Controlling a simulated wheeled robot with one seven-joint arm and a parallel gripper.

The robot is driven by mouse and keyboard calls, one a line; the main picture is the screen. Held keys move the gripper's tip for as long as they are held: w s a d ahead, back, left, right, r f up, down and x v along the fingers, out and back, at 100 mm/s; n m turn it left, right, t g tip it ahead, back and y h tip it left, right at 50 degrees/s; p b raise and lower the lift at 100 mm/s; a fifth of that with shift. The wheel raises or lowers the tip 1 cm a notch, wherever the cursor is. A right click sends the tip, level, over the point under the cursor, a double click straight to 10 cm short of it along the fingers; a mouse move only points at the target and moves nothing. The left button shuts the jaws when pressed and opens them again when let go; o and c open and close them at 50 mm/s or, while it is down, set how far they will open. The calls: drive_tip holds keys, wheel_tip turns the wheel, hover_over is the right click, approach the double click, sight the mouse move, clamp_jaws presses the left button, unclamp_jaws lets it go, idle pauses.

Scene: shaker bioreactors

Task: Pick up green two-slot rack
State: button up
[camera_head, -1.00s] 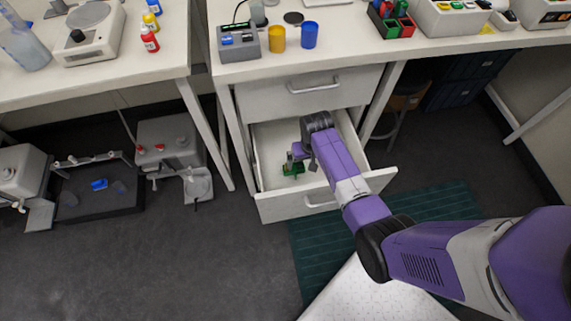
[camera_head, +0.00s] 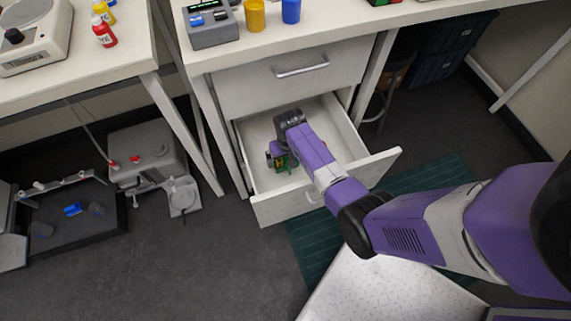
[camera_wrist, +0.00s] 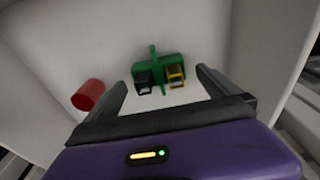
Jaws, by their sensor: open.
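The green two-slot rack (camera_wrist: 155,66) lies in the open lower drawer. In the wrist view it has a black item (camera_wrist: 143,82) in its left slot and a yellow-and-black item (camera_wrist: 176,75) in its right slot. A thin green upright stands at its middle. In the head view the rack (camera_head: 284,163) is partly hidden by my arm. My gripper (camera_wrist: 163,85) is open, with its fingers pointing into the drawer. In the wrist view the rack shows between and beyond the fingertips. I cannot tell any contact between them.
A red cylinder (camera_wrist: 88,95) lies in the drawer left of the rack in the wrist view. The drawer's front panel (camera_head: 268,209) and side walls stand close around my gripper. A closed drawer (camera_head: 292,80) and the bench top (camera_head: 340,28) are above.

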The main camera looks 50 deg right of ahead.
sight(286, 162)
drive_tip(key=f, duration=0.1)
drive_tip(key=f+b, duration=0.1)
drive_tip(key=f, duration=0.2)
drive_tip(key=shift+w+d+f, duration=0.15)
drive_tip(key=shift+d, duration=0.1)
drive_tip(key=shift+c, duration=0.2)
drive_tip(key=c, duration=1.3)
